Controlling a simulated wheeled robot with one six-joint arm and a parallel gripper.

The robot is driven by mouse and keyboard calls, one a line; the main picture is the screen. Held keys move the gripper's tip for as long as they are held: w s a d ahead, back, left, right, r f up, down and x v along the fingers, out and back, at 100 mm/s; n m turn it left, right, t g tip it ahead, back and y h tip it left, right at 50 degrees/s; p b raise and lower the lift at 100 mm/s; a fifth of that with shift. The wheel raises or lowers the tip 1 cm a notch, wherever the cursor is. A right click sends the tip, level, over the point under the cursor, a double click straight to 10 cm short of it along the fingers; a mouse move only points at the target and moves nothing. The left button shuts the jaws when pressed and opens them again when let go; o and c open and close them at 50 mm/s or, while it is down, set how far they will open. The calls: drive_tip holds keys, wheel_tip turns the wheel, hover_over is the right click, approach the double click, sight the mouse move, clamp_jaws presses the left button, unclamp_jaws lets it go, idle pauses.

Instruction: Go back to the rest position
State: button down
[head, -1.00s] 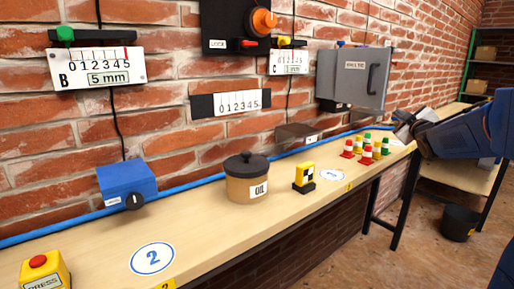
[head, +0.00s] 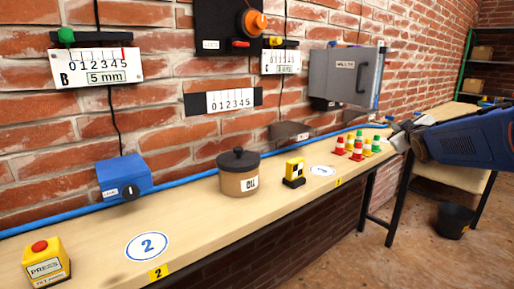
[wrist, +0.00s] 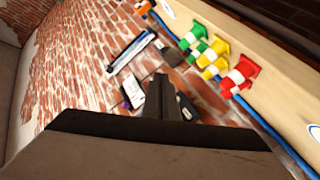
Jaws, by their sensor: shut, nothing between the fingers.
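My gripper (head: 398,137) is at the right of the head view, at the end of my blue arm, by the far end of the bench. In the wrist view my gripper (wrist: 168,100) points toward the brick wall, its fingers together with nothing between them. It is close to a group of small striped cones (head: 357,150) in red, yellow and green but appears apart from them. The cones also show in the wrist view (wrist: 212,62).
The wooden bench (head: 205,220) runs along the brick wall. It bears a yellow press button box (head: 46,268), a blue box (head: 124,177), an oil pot (head: 239,178) and a yellow-black block (head: 294,172). A grey cabinet (head: 335,75) hangs above. A black bucket (head: 454,220) stands on the floor.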

drive_tip(key=s+a+f+m+g+y, duration=0.1)
drive_tip(key=s+a+f, duration=0.5)
drive_tip(key=s, duration=0.8)
drive_tip(key=s+a+f+m+g+y, duration=0.1)
drive_tip(key=s+a+f+m+g, duration=0.1)
drive_tip(key=s+a+f+g, duration=0.4)
drive_tip(key=s+a+f+m+g+y, duration=0.1)
drive_tip(key=s+a+f+g, duration=0.3)
drive_tip(key=s+f, duration=0.9)
drive_tip(key=s+a+m, duration=0.1)
drive_tip(key=s+a, duration=0.2)
drive_tip(key=s, duration=0.7)
drive_tip(key=shift+m, duration=0.3)
